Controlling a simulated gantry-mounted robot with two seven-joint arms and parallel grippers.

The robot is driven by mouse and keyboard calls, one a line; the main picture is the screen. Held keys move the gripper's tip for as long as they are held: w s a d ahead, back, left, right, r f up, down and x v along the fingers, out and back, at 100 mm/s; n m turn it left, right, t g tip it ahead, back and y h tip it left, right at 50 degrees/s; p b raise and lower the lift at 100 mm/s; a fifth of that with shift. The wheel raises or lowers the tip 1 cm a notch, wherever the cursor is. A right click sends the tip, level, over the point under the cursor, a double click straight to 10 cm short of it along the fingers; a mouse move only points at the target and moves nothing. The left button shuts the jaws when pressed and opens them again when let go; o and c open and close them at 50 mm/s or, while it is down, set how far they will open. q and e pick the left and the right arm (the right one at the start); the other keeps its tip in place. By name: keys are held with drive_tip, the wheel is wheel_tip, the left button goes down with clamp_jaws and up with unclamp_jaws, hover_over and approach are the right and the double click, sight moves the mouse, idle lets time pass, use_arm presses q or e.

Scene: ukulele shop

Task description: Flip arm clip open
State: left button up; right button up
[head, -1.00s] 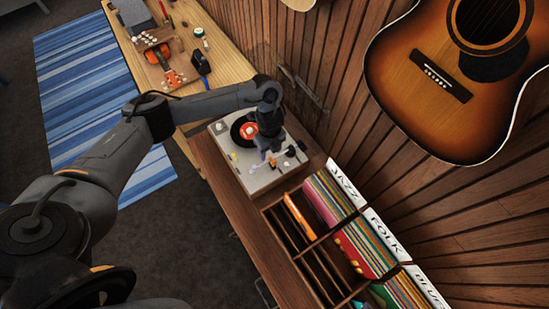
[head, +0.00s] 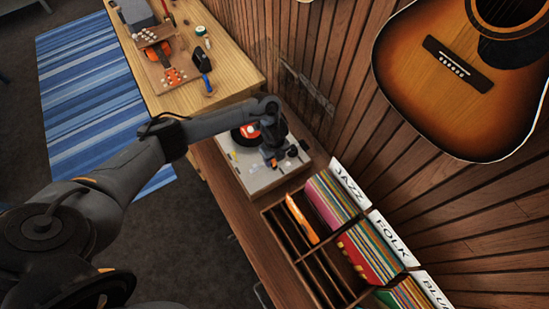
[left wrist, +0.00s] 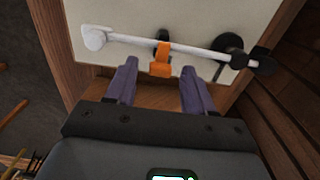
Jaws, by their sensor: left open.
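The turntable (head: 255,181) has a pale deck and a dark record with an orange-red label (head: 249,131). In the left wrist view its white tonearm (left wrist: 205,52) runs across the deck (left wrist: 85,17), with a dark round pivot part at the right. An orange arm clip (left wrist: 161,62) sits across the tonearm near its middle; whether its latch is shut I cannot tell. My left gripper (left wrist: 159,67) is open, its two purple-grey fingers apart on either side of the clip's near end. In the head view the left gripper (head: 270,160) is over the deck. My right gripper is out of view.
A wooden record crate (head: 283,241) with sleeves and JAZZ, FOLK and BLUES cards stands close to the turntable. A slatted wall (head: 330,65) with a hanging guitar (head: 410,80) rises at the right. A workbench (head: 227,75) with a ukulele and tools lies beyond.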

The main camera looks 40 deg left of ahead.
use_arm(q)
drive_tip(key=shift+f, duration=0.1)
drive_tip(key=shift+c, duration=0.4)
clamp_jaws()
drive_tip(key=shift+s+d+y+p, duration=0.15)
drive_tip(key=shift+d+y+p, duration=0.4)
drive_tip(key=shift+y+p, duration=0.4)
drive_tip(key=shift+s+d+t+y+p, duration=0.1)
drive_tip(key=shift+d+t+y+p, duration=0.4)
drive_tip(key=shift+p, duration=0.3)
drive_tip(key=shift+s+d+f+t+y+p, duration=0.15)
drive_tip(key=shift+d+y+p, duration=0.1)
drive_tip(key=shift+y, duration=0.3)
drive_tip(key=shift+d+f+t+y+p, duration=0.15)
drive_tip(key=shift+d+y+p, duration=0.1)
drive_tip(key=shift+y, duration=0.25)
drive_tip(key=shift+s+d+f+y, duration=0.15)
drive_tip(key=shift+d+f+y, duration=0.15)
drive_tip(key=shift+y, duration=0.5)
drive_tip(key=shift+t, duration=0.3)
